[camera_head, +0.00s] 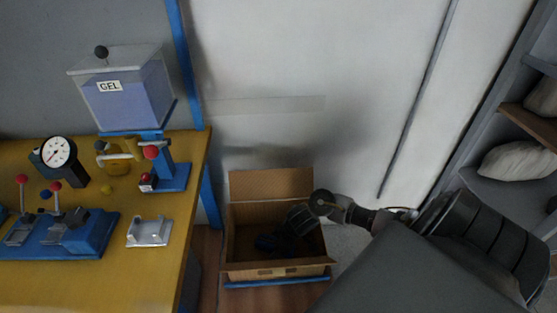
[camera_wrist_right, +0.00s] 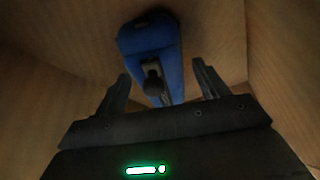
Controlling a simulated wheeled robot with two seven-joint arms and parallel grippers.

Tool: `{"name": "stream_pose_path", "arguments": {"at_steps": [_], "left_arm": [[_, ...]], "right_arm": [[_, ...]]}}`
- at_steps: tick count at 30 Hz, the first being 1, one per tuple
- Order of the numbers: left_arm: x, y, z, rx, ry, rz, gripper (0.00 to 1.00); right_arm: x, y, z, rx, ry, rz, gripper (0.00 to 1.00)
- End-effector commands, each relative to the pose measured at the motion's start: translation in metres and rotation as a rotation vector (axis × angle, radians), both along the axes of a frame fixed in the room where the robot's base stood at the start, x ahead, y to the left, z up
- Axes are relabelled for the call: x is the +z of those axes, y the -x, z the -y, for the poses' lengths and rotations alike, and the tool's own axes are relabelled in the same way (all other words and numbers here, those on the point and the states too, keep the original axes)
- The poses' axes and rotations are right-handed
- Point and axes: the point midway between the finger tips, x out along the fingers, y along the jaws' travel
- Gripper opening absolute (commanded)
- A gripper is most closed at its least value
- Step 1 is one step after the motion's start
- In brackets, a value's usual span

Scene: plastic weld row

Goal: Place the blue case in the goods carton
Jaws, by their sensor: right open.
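The goods carton (camera_head: 275,270) is an open cardboard box on the floor to the right of the yellow bench in the head view. My right gripper (camera_head: 278,243) reaches down into it from the right. In the right wrist view the blue case (camera_wrist_right: 150,40) lies inside the carton between cardboard walls, with a dark latch or handle on its near side. My right gripper (camera_wrist_right: 165,88) is open, its two fingers apart on either side of the case's near part. In the head view the case is dark and mostly hidden by the gripper. My left gripper is not in view.
The yellow bench (camera_head: 150,275) carries a GEL container (camera_head: 125,100), a dial gauge (camera_head: 57,152), a blue clamp fixture (camera_head: 70,240) and a silver bracket (camera_head: 149,232). A shelf with pale sacks (camera_head: 515,162) stands at the right. The wall is close behind the carton.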

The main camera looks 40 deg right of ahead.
Motion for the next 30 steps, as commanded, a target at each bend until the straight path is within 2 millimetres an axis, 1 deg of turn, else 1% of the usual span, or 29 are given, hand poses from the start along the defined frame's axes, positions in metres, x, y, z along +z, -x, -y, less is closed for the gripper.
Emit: {"name": "stream_pose_path", "arguments": {"at_steps": [1, 5, 6, 8, 9, 15, 18, 23, 30], "left_arm": [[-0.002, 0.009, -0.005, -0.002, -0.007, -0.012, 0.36], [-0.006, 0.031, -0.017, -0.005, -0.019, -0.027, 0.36], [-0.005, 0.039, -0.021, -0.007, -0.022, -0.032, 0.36], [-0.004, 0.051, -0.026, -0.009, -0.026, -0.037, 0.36], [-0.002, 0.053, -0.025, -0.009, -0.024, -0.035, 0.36], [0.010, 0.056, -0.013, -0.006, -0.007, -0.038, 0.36], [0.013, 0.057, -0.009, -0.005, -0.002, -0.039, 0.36], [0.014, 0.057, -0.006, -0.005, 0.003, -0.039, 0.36], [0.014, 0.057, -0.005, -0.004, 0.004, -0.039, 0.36]], "right_arm": [[0.006, 0.002, 0.002, 0.000, 0.001, 0.000, 0.72], [0.024, 0.007, 0.005, 0.001, 0.001, 0.001, 0.72], [0.034, 0.010, 0.007, 0.002, 0.002, 0.002, 0.72], [0.047, 0.014, 0.009, 0.002, 0.002, 0.002, 0.72], [0.055, 0.017, 0.011, 0.003, 0.004, 0.002, 0.72], [0.090, 0.030, 0.018, 0.002, 0.003, 0.002, 0.72], [0.101, 0.034, 0.020, 0.001, 0.001, 0.001, 0.72], [0.109, 0.037, 0.022, 0.000, 0.000, 0.000, 0.72], [0.109, 0.038, 0.022, -0.001, 0.000, 0.000, 0.72]]}}
